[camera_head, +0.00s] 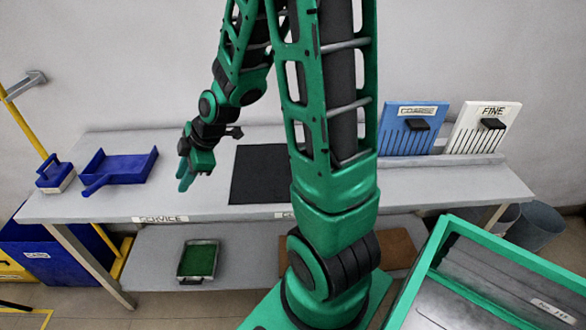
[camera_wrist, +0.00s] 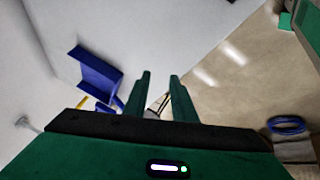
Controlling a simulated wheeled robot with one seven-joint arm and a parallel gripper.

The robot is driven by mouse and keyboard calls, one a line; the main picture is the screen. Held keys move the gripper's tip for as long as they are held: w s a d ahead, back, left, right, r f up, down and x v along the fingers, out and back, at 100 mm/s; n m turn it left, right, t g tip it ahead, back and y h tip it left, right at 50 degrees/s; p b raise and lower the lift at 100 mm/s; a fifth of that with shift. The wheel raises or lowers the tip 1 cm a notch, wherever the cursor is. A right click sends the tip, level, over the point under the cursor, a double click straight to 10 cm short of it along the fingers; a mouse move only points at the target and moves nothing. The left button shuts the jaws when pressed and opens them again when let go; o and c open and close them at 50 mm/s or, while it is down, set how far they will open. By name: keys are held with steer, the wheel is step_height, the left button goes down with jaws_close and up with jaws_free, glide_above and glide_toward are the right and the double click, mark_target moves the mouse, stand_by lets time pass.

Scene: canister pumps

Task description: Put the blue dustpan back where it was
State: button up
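The blue dustpan (camera_head: 125,168) lies on the left part of the grey bench, its handle reaching toward the front left. It also shows in the wrist view (camera_wrist: 97,74), left of my fingers. My gripper (camera_head: 184,182) hangs above the bench, right of the dustpan and apart from it. In the wrist view my two fingers (camera_wrist: 160,76) stand apart with nothing held between them.
A small blue-topped item (camera_head: 54,176) stands at the bench's left end. A black mat (camera_head: 260,174) lies mid-bench, partly behind my arm. Blue (camera_head: 408,128) and white (camera_head: 485,126) slotted boards stand at the back right. A green-filled tray (camera_head: 198,261) is on the lower shelf.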

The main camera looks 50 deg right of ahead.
steer(key=s+d+r+m+g+h, duration=0.1)
steer(key=s+d+r+m+g, duration=0.1)
steer(key=s+m, duration=0.4)
steer(key=s+d+r+m+g+h, duration=0.1)
steer(key=s+d+r+m, duration=0.3)
steer(key=s, duration=0.8)
steer(key=s+d+r+m+g+h, duration=0.1)
steer(key=s+d+r+m+g, duration=0.1)
steer(key=s+d+m, duration=0.4)
steer(key=s+r+m, duration=0.1)
steer(key=s+m, duration=0.2)
steer(key=s, duration=0.1)
steer(key=shift+d+r+g, duration=0.3)
steer(key=shift+r, duration=0.05)
